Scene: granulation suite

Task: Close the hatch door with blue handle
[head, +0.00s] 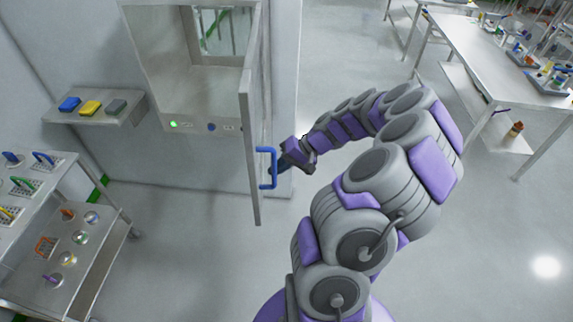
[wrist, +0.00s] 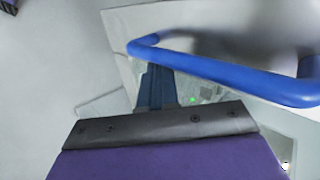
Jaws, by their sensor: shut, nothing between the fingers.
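The hatch door (head: 249,130) is a grey metal panel standing open, swung out from the wall hatch (head: 208,85). Its blue handle (head: 274,168) is a bar on the door's right-hand face. My gripper (head: 279,167) is at the handle, reaching in from the right. In the wrist view the handle (wrist: 225,73) crosses the upper part, and my shut, empty gripper fingers (wrist: 156,88) point up to its left part. The fingertips overlap or meet the bar there; I cannot tell whether they touch it. The hatch chamber is open to view.
A small wall shelf (head: 97,107) with blue, yellow and grey items is left of the hatch. A metal cart (head: 95,265) with racks and dishes stands at lower left. A long bench (head: 480,55) stands at upper right. The floor between the cart and the door is clear.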

